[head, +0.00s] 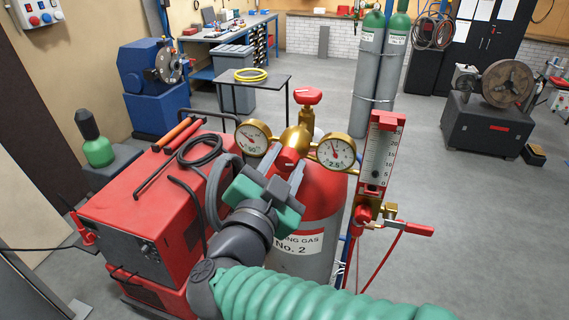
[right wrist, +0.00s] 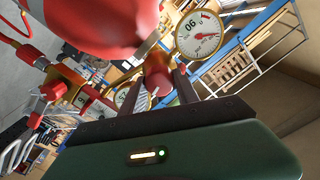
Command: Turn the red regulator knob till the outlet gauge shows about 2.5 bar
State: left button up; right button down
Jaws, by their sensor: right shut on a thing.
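The red regulator knob (head: 287,159) sits at the front of the brass regulator (head: 297,138) on the gas cylinder (head: 320,195). My right gripper (head: 283,172) is shut on the knob, one finger on each side. In the right wrist view the knob (right wrist: 157,76) shows between the fingers (right wrist: 161,92). The right gauge (head: 336,152) has "2.5" printed low on its dial; its needle points up and slightly left. The left gauge (head: 252,138) has a larger number on its dial, and it also shows in the right wrist view (right wrist: 200,35). My left gripper is not in view.
A red valve handle (head: 308,96) tops the cylinder. A flowmeter (head: 378,155) with red hoses stands close on the right. A red welding machine (head: 150,200) with cables and torches on top is close on the left. Open floor lies behind.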

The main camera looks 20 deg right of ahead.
jog(key=shift+r, duration=0.1)
jog(key=c, duration=0.9)
grip_release()
jog(key=shift+a, duration=0.1)
jog(key=shift+s+a, duration=0.25)
jog(key=shift+s, duration=0.05)
jog(key=b+v, duration=0.4)
jog(key=v, duration=1.2)
jog(key=shift+b, duration=0.4)
